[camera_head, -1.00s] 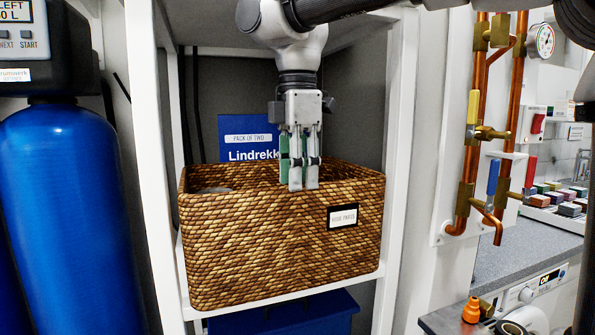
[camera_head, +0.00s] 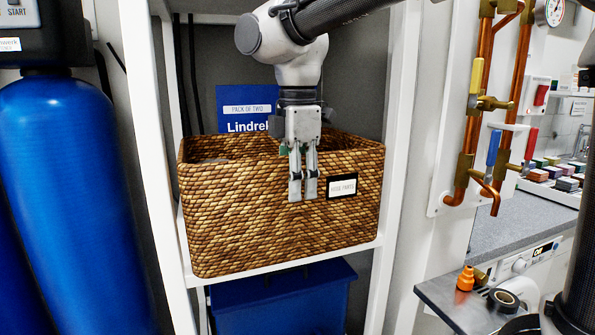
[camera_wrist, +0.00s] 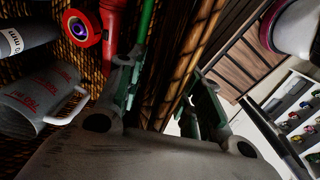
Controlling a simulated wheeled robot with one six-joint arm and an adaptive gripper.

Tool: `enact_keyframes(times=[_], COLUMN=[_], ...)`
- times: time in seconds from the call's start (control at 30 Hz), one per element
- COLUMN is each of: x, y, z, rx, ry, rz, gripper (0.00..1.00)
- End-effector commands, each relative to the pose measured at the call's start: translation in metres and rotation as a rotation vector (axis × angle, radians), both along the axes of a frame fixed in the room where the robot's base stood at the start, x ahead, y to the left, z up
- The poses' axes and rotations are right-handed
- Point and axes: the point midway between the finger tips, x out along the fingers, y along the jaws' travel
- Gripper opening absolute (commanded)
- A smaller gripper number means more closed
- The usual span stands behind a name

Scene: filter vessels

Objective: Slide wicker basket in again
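The brown wicker basket (camera_head: 250,225) stands upright on a white shelf (camera_head: 290,264), its front face close to the shelf's front edge. A label (camera_head: 342,186) is on its front. My gripper (camera_head: 303,198) points down at the front rim, near its middle, with finger parts showing in front of the wall. In the wrist view the basket's wicker wall (camera_wrist: 186,62) passes between the fingers of my gripper (camera_wrist: 160,108), one inside and one outside. The fingers are apart; I cannot tell if either touches the wicker.
Inside the basket lie a grey translucent jug (camera_wrist: 38,98), a red ring-shaped part (camera_wrist: 80,27) and other parts. A blue box (camera_head: 245,108) stands behind the basket. White shelf posts (camera_head: 398,130) flank it. A blue tank (camera_head: 70,190) is left, copper pipes (camera_head: 470,150) right.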

Motion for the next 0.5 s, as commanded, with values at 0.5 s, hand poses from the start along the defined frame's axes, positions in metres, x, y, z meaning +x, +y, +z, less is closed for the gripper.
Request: enact_keyframes(times=[0.5], x=[0.0], y=[0.0], z=[0.0001], rx=[0.0], ry=[0.0], rz=[0.0], gripper=[0.0])
